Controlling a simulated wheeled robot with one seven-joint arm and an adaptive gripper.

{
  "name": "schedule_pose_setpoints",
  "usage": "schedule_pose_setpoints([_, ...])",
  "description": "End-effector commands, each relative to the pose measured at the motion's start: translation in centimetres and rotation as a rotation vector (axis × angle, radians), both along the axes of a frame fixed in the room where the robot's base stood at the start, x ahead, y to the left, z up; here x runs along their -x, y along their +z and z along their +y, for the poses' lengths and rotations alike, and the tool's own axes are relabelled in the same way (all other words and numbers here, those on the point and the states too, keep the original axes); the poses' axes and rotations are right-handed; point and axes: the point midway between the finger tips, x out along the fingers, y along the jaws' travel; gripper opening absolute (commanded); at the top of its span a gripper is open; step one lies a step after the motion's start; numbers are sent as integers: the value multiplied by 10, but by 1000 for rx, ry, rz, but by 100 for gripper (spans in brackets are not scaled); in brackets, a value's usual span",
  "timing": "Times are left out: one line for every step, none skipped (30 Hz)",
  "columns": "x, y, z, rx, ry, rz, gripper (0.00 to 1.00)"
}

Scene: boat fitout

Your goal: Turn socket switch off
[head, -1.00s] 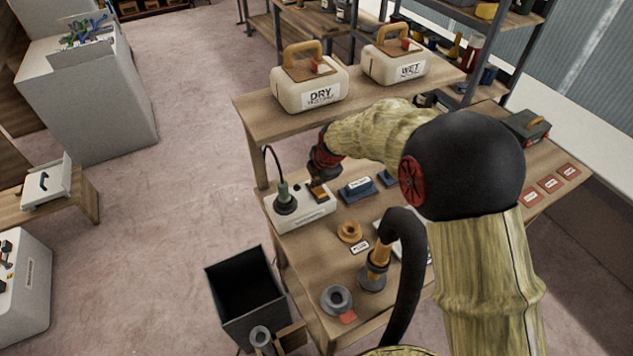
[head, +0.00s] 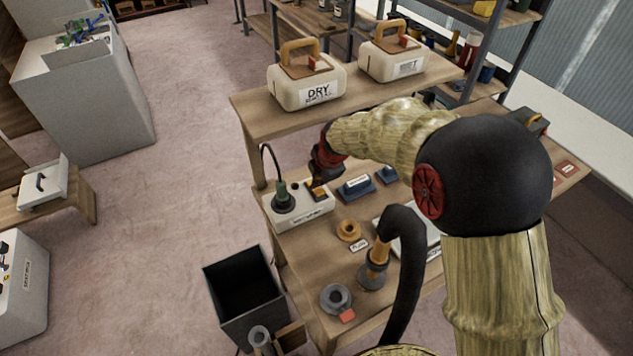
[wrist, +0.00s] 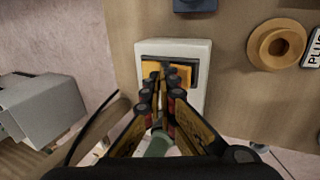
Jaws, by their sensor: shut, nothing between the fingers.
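The white socket block (head: 318,208) lies on the left side of the workbench, with a green plug (head: 282,192) and black cable in its round outlet. Its switch has an orange rocker in a dark frame (head: 318,190); in the wrist view the orange rocker (wrist: 184,74) shows beyond my fingertips.
Blue blocks (head: 356,188) stand right of the socket. An orange ring (head: 348,231) and grey ring (head: 336,298) lie in front. A shelf above holds DRY (head: 306,85) and WET (head: 392,62) containers. A black bin (head: 243,290) stands at front left.

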Motion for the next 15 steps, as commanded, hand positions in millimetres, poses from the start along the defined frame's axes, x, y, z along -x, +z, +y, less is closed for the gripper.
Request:
schedule_pose_setpoints([2, 10, -1, -1, 0, -4, 0])
schedule_pose_setpoints([4, 14, -2, -1, 0, -5, 0])
schedule_pose_setpoints([7, 22, -3, -1, -1, -5, 0])
schedule_pose_setpoints([9, 27, -4, -1, -1, -4, 0])
schedule_pose_setpoints([11, 33, -5, -1, -1, -5, 0])
schedule_pose_setpoints([14, 42, -6, -2, -1, -6, 0])
schedule_pose_setpoints([17, 47, -7, -1, -1, -5, 0])
schedule_pose_setpoints([19, 53, -8, -1, -1, -5, 0])
schedule_pose_setpoints([22, 60, -10, -1, -1, -4, 0])
schedule_pose_setpoints([24, 65, -10, -1, -1, -3, 0])
schedule_pose_setpoints([26, 69, -11, 0, 0, -3, 0])
schedule_pose_setpoints([28, 76, -12, 0, 0, -3, 0])
schedule_pose_setpoints([30, 80, -13, 0, 0, -3, 0])
schedule_pose_setpoints([31, 83, -14, 0, 0, -3, 0])
schedule_pose_setpoints([33, 87, -14, 0, 0, -2, 0])
